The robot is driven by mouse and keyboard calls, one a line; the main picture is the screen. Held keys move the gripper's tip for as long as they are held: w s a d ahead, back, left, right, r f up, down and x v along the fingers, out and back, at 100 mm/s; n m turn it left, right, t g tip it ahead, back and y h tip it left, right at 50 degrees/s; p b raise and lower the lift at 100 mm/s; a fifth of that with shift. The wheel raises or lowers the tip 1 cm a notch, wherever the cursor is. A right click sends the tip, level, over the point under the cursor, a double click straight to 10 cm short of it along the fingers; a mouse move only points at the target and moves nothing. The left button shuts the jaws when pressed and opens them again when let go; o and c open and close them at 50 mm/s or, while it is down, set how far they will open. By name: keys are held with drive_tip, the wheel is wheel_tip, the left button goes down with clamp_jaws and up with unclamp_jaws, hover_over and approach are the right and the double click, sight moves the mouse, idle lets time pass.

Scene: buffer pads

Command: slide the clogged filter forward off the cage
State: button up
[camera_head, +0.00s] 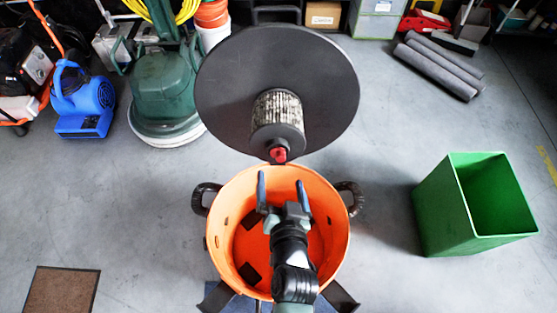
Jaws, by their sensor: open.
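The clogged filter (277,108) is a grey, dirty pleated cylinder with a dark end cap. It sits at the middle of a large black round disc (325,70), and a red knob (279,155) shows at its near end. The cage is hidden, apparently inside the filter. My gripper (281,186) is open and empty, its two blue-grey fingers pointing toward the filter. It is over the orange drum, a short way below the red knob in the picture and apart from it.
The open orange drum (222,220) with black side handles stands under my arm. An open green bin (437,215) stands on the right. A blue blower (83,103) and a green floor machine (163,88) stand at left.

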sight(278, 160)
drive_tip(key=b+x, duration=0.1)
drive_tip(key=x, duration=0.9)
drive_tip(key=shift+w+f, duration=0.1)
drive_tip(key=shift+w, duration=0.05)
clamp_jaws()
idle(0.6)
